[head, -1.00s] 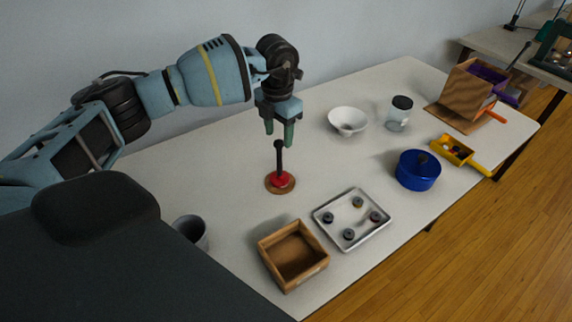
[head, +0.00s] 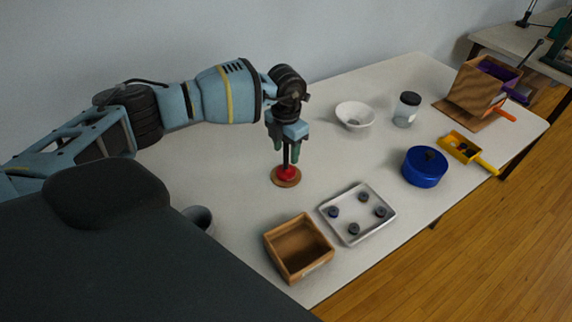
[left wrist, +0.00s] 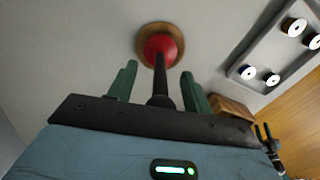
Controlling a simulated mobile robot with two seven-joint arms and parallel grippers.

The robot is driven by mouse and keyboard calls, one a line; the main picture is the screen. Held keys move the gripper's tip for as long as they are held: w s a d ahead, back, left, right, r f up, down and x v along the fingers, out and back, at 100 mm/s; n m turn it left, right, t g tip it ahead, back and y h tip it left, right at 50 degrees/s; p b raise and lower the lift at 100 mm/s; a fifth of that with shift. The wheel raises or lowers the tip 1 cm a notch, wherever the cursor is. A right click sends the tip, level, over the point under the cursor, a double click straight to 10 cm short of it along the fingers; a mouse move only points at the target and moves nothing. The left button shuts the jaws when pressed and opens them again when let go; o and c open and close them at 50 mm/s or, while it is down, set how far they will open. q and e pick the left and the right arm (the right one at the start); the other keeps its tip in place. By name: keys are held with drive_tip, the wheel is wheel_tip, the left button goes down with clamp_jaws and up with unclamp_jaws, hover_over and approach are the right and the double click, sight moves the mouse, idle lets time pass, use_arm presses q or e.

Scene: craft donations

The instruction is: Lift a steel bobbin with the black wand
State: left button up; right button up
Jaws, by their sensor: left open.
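The black wand (head: 286,156) stands upright with its red lower part on a round wooden base on the table. It also shows in the left wrist view (left wrist: 160,78), with the red part (left wrist: 160,46) beyond the fingertips. My left gripper (head: 287,147) is open and points down, with its green fingers on either side of the wand's upper shaft. In the left wrist view a gap shows between the wand and each finger (left wrist: 157,80). Several small bobbins (head: 353,228) sit apart in a pale square tray (head: 377,190).
An empty wooden box (head: 276,233) stands left of the tray. A grey cup (head: 199,218) is near the table's left edge. A white bowl (head: 355,115), a dark-lidded jar (head: 406,109), a blue pot (head: 425,167), a yellow scoop (head: 466,150) and a wooden stand (head: 478,90) are farther right.

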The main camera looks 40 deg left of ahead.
use_arm(q)
clamp_jaws()
idle(0.3)
